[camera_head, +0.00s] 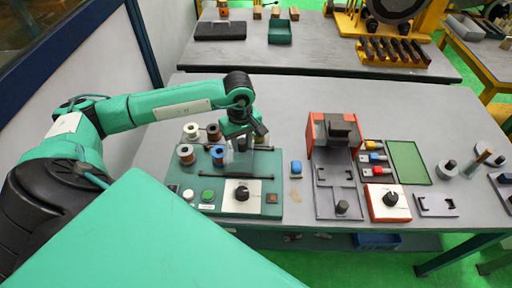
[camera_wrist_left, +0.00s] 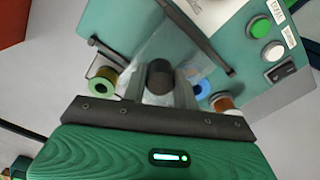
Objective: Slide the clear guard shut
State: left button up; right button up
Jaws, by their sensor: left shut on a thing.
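The green winding machine (camera_head: 218,203) stands on the left of the table, with thread spools, buttons and a dial. Its clear guard (camera_wrist_left: 160,50) is a faint see-through sheet beside a dark rail (camera_wrist_left: 202,37); its edges are hard to make out. My left gripper (camera_head: 242,143) reaches down over the back of the machine, right of the spools. In the left wrist view its fingers (camera_wrist_left: 160,88) are shut on a dark round knob (camera_wrist_left: 159,74) at the guard. How far the guard covers the machine cannot be told. My right gripper is not in view.
A blue-topped part (camera_head: 296,168) lies just right of the machine.

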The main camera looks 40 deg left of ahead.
pick_arm(q)
jog(key=shift+s+a+f+b, duration=0.1)
jog(key=shift+s+a+b, duration=0.2)
jog(key=shift+s+a, duration=0.25)
jog(key=shift+s+a+b, duration=0.3)
jog(key=shift+a, duration=0.45)
jog(key=shift+s+a+b, duration=0.3)
jog(key=shift+s+a, duration=0.1)
jog(key=shift+a, duration=0.25)
jog(key=shift+s+a+b, duration=0.3)
jog(key=shift+s+a, duration=0.05)
jog(key=shift+a, duration=0.25)
jog(key=o, duration=0.7)
jog(key=shift+r, duration=0.2)
notch_tip(320, 180, up, 6)
jog(key=p, duration=0.3)
jog(key=shift+f, duration=0.1)
